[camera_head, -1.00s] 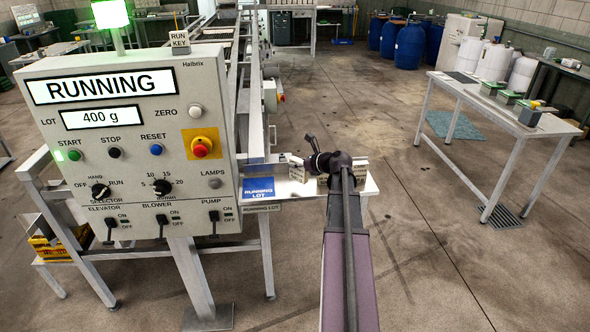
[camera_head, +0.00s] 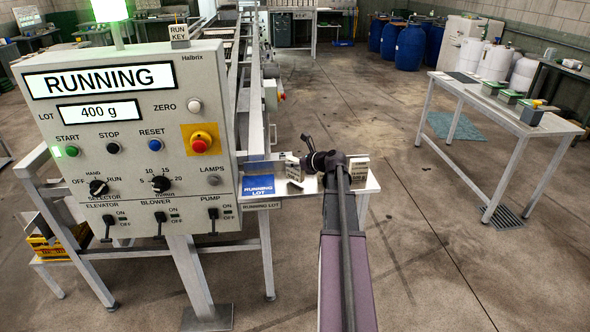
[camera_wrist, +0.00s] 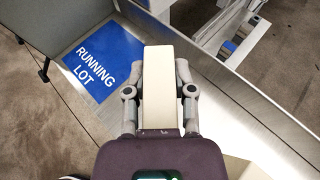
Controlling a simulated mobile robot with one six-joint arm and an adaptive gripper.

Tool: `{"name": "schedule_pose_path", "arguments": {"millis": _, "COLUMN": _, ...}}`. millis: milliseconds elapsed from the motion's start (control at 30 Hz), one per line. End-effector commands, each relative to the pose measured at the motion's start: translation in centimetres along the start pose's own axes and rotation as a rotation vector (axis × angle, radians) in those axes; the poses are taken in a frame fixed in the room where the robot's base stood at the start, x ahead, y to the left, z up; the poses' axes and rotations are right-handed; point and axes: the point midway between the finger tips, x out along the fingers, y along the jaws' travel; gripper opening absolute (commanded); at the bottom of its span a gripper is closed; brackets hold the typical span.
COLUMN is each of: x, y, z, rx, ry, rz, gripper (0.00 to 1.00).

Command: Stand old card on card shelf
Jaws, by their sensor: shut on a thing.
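My gripper (camera_wrist: 159,92) is shut on a beige card block, the old card (camera_wrist: 159,75), with one grey finger on each side of it.
The control panel (camera_head: 130,125) rises just left of the shelf, reading RUNNING and 400 g. A metal frame runs behind it. A pale block (camera_wrist: 246,168) shows at the wrist view's lower right. A white table (camera_head: 500,112) stands far right; floor between is clear.

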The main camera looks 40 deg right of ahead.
Motion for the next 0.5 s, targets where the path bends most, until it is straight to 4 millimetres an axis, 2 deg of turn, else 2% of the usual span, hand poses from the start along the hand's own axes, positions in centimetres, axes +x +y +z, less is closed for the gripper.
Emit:
{"name": "schedule_pose_path", "arguments": {"millis": 33, "x": 0.31, "y": -0.01, "z": -0.77, "rx": 0.000, "ry": 0.000, "rz": 0.000, "gripper": 0.00}}
{"name": "schedule_pose_path", "arguments": {"millis": 133, "x": 0.47, "y": -0.01, "z": -1.20, "rx": 0.000, "ry": 0.000, "rz": 0.000, "gripper": 0.00}}
{"name": "schedule_pose_path", "arguments": {"millis": 500, "x": 0.47, "y": -0.04, "z": -1.30, "rx": 0.000, "ry": 0.000, "rz": 0.000, "gripper": 0.00}}
